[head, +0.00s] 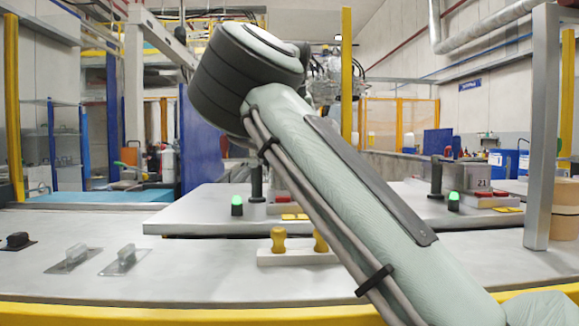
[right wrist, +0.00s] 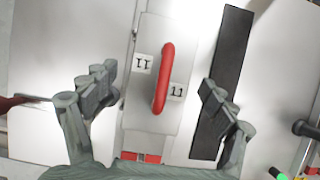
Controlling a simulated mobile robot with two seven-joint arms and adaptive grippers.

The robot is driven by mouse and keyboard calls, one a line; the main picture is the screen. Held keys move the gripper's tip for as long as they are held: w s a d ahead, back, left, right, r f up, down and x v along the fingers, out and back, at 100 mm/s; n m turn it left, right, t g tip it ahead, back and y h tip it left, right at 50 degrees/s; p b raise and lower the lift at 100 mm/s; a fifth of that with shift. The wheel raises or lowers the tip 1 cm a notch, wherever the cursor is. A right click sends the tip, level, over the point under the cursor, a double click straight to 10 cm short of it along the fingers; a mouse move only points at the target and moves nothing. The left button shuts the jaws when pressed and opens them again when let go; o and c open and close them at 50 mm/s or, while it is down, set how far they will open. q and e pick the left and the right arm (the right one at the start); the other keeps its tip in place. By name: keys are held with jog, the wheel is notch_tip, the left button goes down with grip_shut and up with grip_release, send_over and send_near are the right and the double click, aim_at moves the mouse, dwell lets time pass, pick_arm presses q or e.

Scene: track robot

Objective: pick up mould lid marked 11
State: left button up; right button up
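In the right wrist view, a pale mould lid (right wrist: 142,110) carries a red bar handle (right wrist: 164,75) and two white labels that read 11, one on each side of the handle. My right gripper (right wrist: 160,93) is open, with one finger left of the lid and the other right of it. The handle lies between the fingers, and neither finger appears to touch it. The height gap to the lid is hard to judge. In the head view my arm crosses the middle and hides much of the scene. My left gripper is in neither view.
A black strip (right wrist: 222,75) runs right of the lid. In the head view, a block with yellow knobs (head: 278,240), two clear-handled plates (head: 73,259) (head: 124,261) and a black-handled piece (head: 18,241) sit on the bench. A grey post (head: 543,125) stands at right.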

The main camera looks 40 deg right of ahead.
jog(key=c, duration=1.4)
jog(key=shift+c, duration=0.4)
jog(key=shift+r, duration=0.2)
